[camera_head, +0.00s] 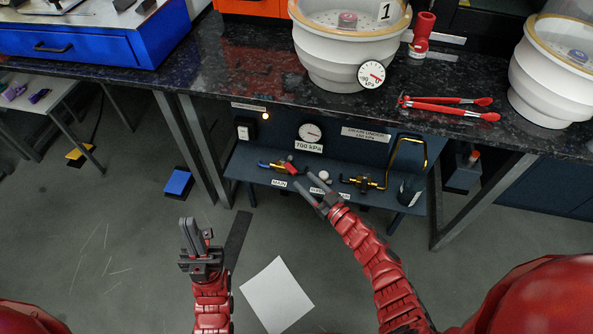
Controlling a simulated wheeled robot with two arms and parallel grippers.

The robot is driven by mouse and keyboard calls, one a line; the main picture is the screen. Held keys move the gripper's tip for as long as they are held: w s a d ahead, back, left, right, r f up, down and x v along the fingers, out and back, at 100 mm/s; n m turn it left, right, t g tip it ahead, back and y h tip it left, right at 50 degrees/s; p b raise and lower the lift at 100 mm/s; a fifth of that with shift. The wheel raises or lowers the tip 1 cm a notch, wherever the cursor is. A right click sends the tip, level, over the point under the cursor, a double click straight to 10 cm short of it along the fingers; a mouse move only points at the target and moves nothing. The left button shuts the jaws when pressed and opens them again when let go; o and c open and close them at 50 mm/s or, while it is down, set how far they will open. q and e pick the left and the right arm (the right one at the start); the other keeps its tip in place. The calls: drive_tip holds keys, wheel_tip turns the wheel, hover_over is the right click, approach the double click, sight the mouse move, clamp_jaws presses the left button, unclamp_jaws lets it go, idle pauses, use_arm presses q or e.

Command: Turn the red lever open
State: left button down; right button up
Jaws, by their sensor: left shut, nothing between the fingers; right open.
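The red lever (287,167) sits on a small valve on the low shelf under the counter, above a label reading MAIN (279,184). My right gripper (305,179) is open, with its fingertips close to the right end of the lever. I cannot tell whether they touch it. My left gripper (190,225) is shut and empty, over the floor to the left, well apart from the valve.
A yellow pipe with a black-handled valve (368,182) and a dark cup (410,190) stand right of the lever. A gauge (310,132) is on the panel behind. The dark counter (240,65) overhangs the shelf. A white sheet (275,295) lies on the floor.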

drive_tip(key=v, duration=1)
drive_tip(key=shift+p, duration=0.4)
drive_tip(key=shift+c, duration=0.2)
